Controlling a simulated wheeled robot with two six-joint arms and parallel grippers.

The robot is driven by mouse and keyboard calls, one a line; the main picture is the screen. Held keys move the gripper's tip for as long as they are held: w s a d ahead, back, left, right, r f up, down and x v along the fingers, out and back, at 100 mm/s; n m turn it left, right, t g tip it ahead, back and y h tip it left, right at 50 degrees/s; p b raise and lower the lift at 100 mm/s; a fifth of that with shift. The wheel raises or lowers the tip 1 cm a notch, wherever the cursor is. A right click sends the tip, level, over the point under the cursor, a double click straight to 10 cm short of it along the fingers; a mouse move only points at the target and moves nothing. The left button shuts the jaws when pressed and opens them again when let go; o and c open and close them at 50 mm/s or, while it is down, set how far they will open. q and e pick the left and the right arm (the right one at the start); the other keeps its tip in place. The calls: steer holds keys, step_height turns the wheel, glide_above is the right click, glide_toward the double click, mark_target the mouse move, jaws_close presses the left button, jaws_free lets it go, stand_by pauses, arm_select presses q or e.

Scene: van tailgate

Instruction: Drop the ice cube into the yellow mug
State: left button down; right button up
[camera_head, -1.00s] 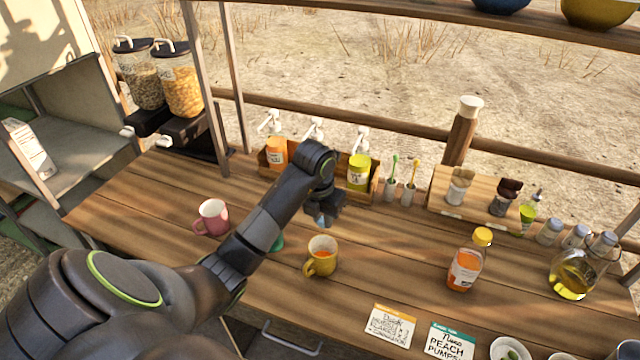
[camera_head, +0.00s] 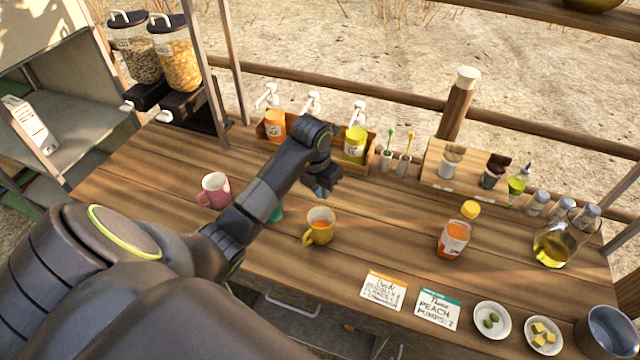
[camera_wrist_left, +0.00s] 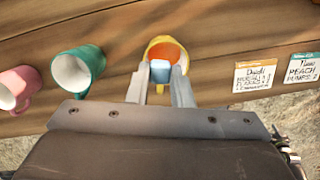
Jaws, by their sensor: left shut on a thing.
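The yellow mug (camera_head: 319,228) stands upright on the wooden counter with orange liquid inside; it also shows in the left wrist view (camera_wrist_left: 152,48). My left gripper (camera_head: 322,190) is just behind the mug in the head view. In the left wrist view its two fingers (camera_wrist_left: 160,80) are shut on a pale bluish ice cube (camera_wrist_left: 160,71). The cube appears over the near part of the mug's opening in that view; its height above the rim is hard to judge. My right gripper is not in view.
A pink mug (camera_head: 214,190) and a teal mug (camera_wrist_left: 78,70), mostly hidden by my arm in the head view, stand to the left. A syrup bottle (camera_head: 454,236) and note cards (camera_head: 384,290) are to the right. Pump bottles (camera_head: 355,146) stand behind.

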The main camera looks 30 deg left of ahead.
arm_select(q)
step_height(320, 180, down, 2)
steer(key=shift+f+b, duration=0.15)
steer(key=shift+b, duration=0.35)
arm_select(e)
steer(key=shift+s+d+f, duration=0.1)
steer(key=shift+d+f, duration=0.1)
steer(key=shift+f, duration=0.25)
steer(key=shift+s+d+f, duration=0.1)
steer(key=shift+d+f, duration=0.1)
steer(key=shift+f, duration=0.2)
arm_select(q)
steer(key=c, duration=1.2)
jaws_free()
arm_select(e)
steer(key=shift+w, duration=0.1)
